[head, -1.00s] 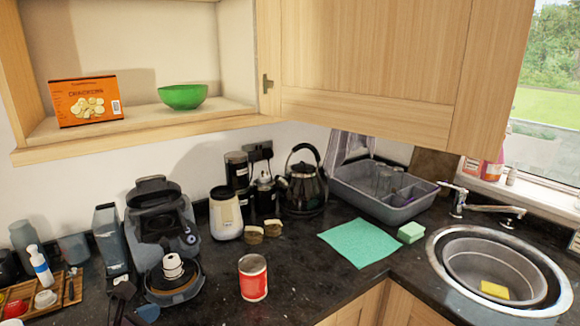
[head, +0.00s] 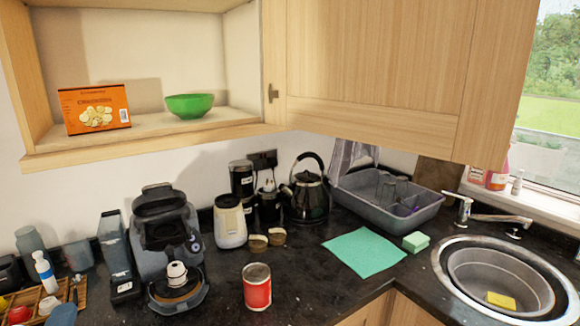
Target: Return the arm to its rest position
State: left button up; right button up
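Only a small blue-grey piece that looks like the tip of my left gripper (head: 62,315) shows at the bottom left edge, in front of the wooden tray. The rest of that gripper and its arm are out of the picture, so I cannot tell whether it is open or shut. My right gripper is not in view. An orange cracker box (head: 95,109) stands upright on the open cupboard shelf (head: 150,143). A green bowl (head: 189,106) sits upright to its right, a little apart from it. No gripper is near either one.
A red can (head: 257,288) stands near the counter's front edge. Behind it are a coffee machine (head: 165,232), a white canister (head: 230,222) and a kettle (head: 309,196). A dish rack (head: 385,200), green cloth (head: 364,252) and sink (head: 497,280) lie right. A wooden tray (head: 48,293) is at left.

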pick_arm(q)
jog(key=s+a+f+n+g, duration=0.2)
jog(key=s+f+n+g, duration=0.4)
jog(key=f+n+g, duration=0.3)
jog(key=s+d+f+n+g+h, duration=0.3)
jog(key=s+d+f+g+h, duration=0.35)
jog(key=s+d+f, duration=0.35)
jog(key=w+a+f+t+b, duration=0.2)
jog(key=w+f+t, duration=0.4)
jog(key=f, duration=0.5)
jog(key=shift+w+f+m+t, duration=0.2)
jog(key=shift+m+t, duration=0.2)
jog(key=shift+t, duration=0.45)
